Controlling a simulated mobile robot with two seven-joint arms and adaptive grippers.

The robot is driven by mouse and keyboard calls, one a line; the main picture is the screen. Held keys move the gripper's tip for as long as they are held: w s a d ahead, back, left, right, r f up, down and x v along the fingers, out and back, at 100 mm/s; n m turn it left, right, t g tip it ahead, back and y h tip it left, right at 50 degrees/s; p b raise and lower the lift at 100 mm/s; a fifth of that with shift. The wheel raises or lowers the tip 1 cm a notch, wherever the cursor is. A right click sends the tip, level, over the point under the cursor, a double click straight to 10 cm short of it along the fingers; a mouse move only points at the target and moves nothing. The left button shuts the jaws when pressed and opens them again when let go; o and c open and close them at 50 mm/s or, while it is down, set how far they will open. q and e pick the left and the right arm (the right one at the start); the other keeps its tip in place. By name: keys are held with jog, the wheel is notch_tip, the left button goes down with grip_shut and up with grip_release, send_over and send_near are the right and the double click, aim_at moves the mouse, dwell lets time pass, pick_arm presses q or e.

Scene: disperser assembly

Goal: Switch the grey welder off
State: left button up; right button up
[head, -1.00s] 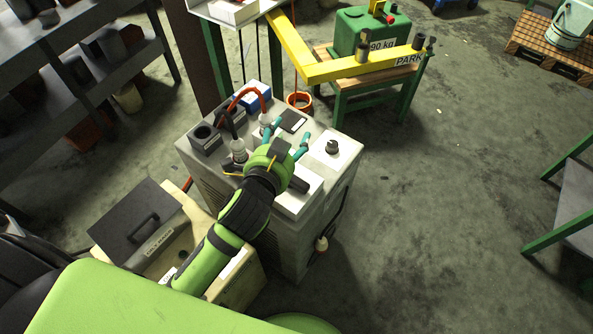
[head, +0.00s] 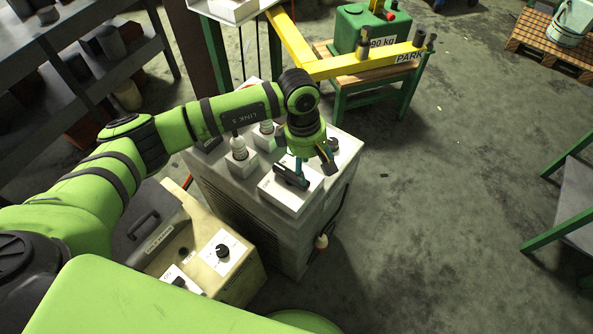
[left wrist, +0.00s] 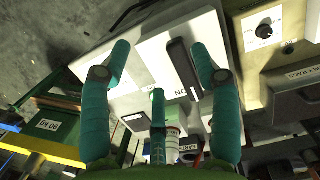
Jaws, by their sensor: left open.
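The grey welder (head: 296,251) is a boxy cabinet in the middle of the head view. A white switch panel (head: 284,201) on its top carries a dark lever (head: 291,176). In the left wrist view the lever (left wrist: 184,67) lies beside lettering that reads "ON". My left gripper (head: 313,166) points down over the panel, open. In the left wrist view its teal fingers (left wrist: 160,55) stand apart, with the lever between them, closer to the right finger. I cannot tell whether a finger touches it. My right gripper is not seen.
A cream box with a black knob (head: 223,250) stands left of the welder. Plug-like fittings (head: 238,150) rise behind the panel. A yellow beam (head: 345,66) and a green 90 kg weight (head: 350,27) are behind.

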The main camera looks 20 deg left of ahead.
pick_arm(q)
jog(key=y, duration=0.2)
send_over(291, 177)
jog(key=w+d, duration=0.1)
jog(key=shift+r, duration=0.1)
jog(key=shift+f+p, duration=0.3)
jog(key=shift+f, duration=0.05)
notch_tip(291, 177, down, 5)
jog(key=shift+r+p, duration=0.1)
jog(key=shift+p, duration=0.7)
jog(key=shift+d+f, duration=0.1)
jog(key=shift+f, duration=0.55)
jog(key=c, duration=1.2)
